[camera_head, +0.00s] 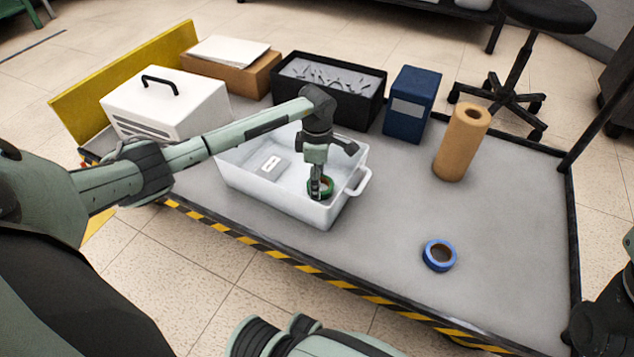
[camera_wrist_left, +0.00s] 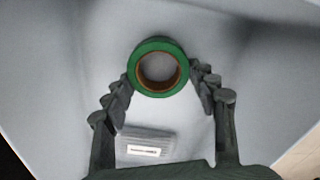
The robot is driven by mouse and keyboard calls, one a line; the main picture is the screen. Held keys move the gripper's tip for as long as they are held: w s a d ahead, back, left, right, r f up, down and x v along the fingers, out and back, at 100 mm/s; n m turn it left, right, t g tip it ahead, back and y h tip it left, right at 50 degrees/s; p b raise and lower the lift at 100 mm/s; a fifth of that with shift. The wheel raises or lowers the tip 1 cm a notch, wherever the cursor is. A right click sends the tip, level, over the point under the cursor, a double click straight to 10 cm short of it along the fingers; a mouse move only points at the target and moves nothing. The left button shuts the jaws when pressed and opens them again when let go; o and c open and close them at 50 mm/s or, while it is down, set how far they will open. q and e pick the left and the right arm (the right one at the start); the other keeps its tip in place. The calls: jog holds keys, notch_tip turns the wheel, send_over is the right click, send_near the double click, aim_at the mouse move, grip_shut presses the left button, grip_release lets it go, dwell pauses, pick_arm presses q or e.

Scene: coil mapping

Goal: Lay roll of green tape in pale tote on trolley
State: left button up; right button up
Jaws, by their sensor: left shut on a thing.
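The roll of green tape (camera_head: 327,186) is inside the pale tote (camera_head: 238,178), near its right end. My left gripper (camera_head: 318,188) reaches down into the tote and is shut on the roll. In the left wrist view the green roll (camera_wrist_left: 159,67) sits between the two fingertips (camera_wrist_left: 160,80), its brown core facing the camera. I cannot tell whether the roll touches the tote floor. My right gripper cannot be made out; only part of my right arm shows at the lower right of the head view.
The tote stands on the grey trolley (camera_head: 395,215). A blue tape roll (camera_head: 439,255) and brown paper roll (camera_head: 461,143) are to the right. Behind are a black bin (camera_head: 335,108), navy box (camera_head: 410,103), cardboard box (camera_head: 222,77) and white case (camera_head: 160,105). The trolley's front right is mostly clear.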

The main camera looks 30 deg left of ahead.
pick_arm(q)
jog(key=shift+f, duration=0.2)
jog(key=o, duration=1.1)
jog(key=shift+r, duration=0.15)
